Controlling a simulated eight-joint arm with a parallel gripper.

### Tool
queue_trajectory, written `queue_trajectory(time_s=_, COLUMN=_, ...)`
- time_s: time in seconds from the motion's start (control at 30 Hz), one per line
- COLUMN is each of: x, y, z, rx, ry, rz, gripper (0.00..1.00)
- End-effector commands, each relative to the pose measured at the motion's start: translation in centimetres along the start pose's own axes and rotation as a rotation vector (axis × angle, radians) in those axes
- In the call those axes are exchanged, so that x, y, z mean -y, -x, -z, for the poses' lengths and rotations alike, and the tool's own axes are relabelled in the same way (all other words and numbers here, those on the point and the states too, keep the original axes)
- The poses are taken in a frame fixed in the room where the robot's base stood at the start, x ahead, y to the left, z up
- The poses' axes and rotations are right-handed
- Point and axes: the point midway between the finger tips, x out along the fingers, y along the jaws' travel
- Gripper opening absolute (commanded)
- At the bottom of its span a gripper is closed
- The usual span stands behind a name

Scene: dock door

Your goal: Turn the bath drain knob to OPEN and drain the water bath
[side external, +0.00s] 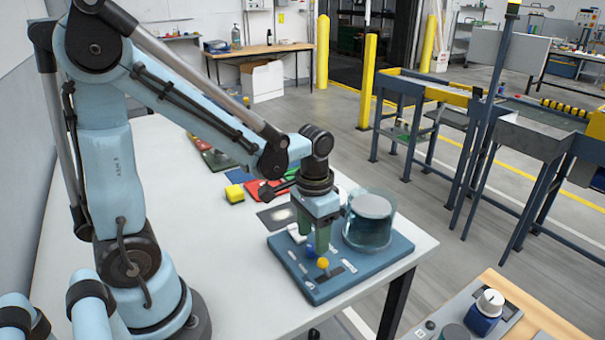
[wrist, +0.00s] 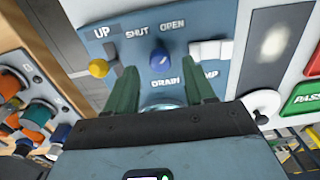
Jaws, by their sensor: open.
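The blue drain knob (wrist: 160,60) shows in the wrist view between the printed words SHUT, OPEN and DRAIN. Its exact pointing direction is hard to read. In the side view the knob (side external: 310,251) sits low under my gripper (side external: 316,250). My gripper is open, and in the wrist view its two green fingers (wrist: 161,74) stand on either side of the knob's line, with the knob visible between and just beyond the tips. I cannot tell whether they touch it. The clear water bath (side external: 370,234) stands on the blue base (side external: 338,287), right of my gripper, holding liquid.
A yellow ball-ended lever (side external: 323,263) stands close by the knob; it is left of the fingers in the wrist view (wrist: 98,68). A white switch (wrist: 212,50) lies right of them.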

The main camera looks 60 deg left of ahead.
Motion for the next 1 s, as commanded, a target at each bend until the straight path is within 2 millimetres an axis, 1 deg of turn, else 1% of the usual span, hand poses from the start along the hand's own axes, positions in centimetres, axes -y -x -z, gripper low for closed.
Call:
queue_trajectory(time_s=0.03, x=0.0, y=0.7, z=0.0, rx=0.0, ry=0.0, rz=0.0, gripper=0.54)
queue_trajectory(time_s=0.4, x=0.0, y=6.0, z=0.0, rx=0.0, ry=0.0, rz=0.0, gripper=0.54)
queue_trajectory(time_s=0.6, x=0.0, y=8.3, z=0.0, rx=0.0, ry=-0.001, rz=0.0, gripper=0.54)
queue_trajectory(time_s=0.8, x=0.0, y=9.6, z=0.0, rx=0.0, ry=-0.001, rz=0.0, gripper=0.54)
queue_trajectory(time_s=1.0, x=0.0, y=9.8, z=0.0, rx=0.0, ry=-0.001, rz=0.0, gripper=0.54)
